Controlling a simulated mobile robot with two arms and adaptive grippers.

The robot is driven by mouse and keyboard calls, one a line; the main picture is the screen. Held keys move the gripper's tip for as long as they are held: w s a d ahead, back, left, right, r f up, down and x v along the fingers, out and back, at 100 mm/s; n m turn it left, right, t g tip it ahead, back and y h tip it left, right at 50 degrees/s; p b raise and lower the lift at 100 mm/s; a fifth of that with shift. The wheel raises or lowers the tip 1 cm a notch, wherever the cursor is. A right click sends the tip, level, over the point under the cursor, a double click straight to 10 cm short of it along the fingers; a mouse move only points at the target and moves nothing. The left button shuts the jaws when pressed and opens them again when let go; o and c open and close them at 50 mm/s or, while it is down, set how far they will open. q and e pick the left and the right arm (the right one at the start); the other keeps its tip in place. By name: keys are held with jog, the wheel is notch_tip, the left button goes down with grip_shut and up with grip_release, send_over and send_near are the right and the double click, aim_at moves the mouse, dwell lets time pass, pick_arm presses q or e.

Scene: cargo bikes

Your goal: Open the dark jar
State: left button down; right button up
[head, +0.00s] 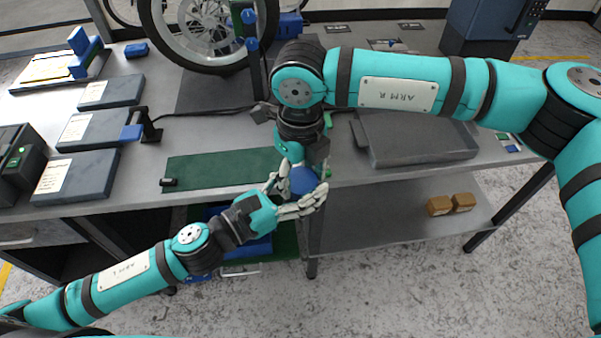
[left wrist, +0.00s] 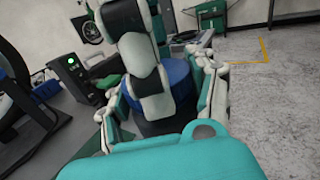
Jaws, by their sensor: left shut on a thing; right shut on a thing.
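The dark jar (left wrist: 165,126) stands between the fingers of my left gripper (left wrist: 160,104) in the left wrist view, with its blue lid (left wrist: 178,72) on top. In the head view the blue lid (head: 303,180) shows among the fingers, and the jar's body is mostly hidden. My left gripper (head: 297,197) is shut around the jar from the front left. My right gripper (head: 298,165) comes down from above and is shut on the lid. Its pale and dark fingers (left wrist: 150,80) cover part of the lid in the left wrist view. The lid looks seated on the jar.
A green mat (head: 222,172) lies on the grey bench left of the grippers. A shallow grey tray (head: 420,138) lies to the right. A bike wheel (head: 175,45) stands behind. Dark flat boxes (head: 75,178) line the left.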

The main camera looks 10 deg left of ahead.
jog(key=shift+s+a+n, duration=0.15)
jog(key=shift+n, duration=0.35)
jog(key=o, duration=1.3)
jog(key=shift+c, duration=0.2)
